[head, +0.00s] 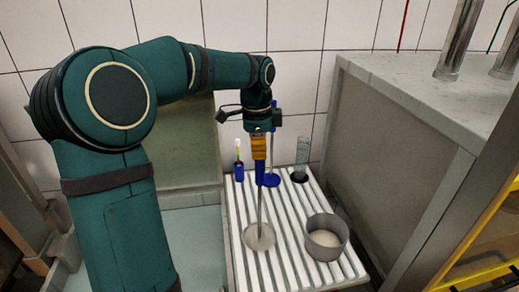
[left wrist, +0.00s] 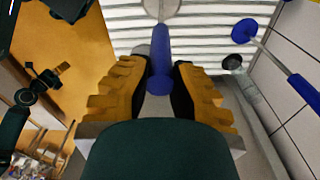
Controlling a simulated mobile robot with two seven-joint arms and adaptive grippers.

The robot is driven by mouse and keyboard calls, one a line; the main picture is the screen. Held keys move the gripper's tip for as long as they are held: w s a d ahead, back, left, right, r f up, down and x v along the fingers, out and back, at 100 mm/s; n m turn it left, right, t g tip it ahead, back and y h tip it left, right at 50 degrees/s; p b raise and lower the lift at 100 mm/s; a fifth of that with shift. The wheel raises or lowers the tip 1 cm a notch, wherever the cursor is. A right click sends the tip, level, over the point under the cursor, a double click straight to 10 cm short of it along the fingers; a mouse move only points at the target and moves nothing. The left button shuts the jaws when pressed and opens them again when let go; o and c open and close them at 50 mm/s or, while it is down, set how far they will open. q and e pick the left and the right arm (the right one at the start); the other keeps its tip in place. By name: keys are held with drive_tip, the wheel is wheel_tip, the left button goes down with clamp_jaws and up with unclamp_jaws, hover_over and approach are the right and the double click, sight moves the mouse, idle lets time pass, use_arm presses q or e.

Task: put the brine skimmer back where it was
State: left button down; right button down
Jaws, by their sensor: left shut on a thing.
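The brine skimmer has a blue handle, a thin metal rod and a round pale disc (head: 259,237). My left gripper (head: 259,158) is shut on its blue handle and holds it upright, disc down, over the white ribbed drainer (head: 293,263). I cannot tell whether the disc touches the ribs. In the left wrist view the blue handle (left wrist: 160,60) lies between the fingers of the left gripper (left wrist: 162,85), with part of the disc (left wrist: 163,7) beyond. My right gripper is not in view.
Behind the skimmer stand a blue-handled tool with a blue disc (head: 271,180), a small blue holder (head: 239,171) with a yellow-tipped stick, and a clear cylinder (head: 302,154). A metal pot (head: 327,246) with pale contents is at right. A grey counter (head: 398,82) rises beyond.

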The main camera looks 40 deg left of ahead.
use_arm(q)
drive_tip(key=shift+f, duration=0.1)
drive_tip(key=c, duration=1)
unclamp_jaws()
drive_tip(key=r, duration=0.4)
drive_tip(key=r+p, duration=0.1)
drive_tip(key=r, duration=0.3)
drive_tip(key=r+p, duration=0.1)
drive_tip(key=r, duration=0.3)
drive_tip(key=shift+s+a+r, duration=0.2)
drive_tip(key=shift+a, duration=0.05)
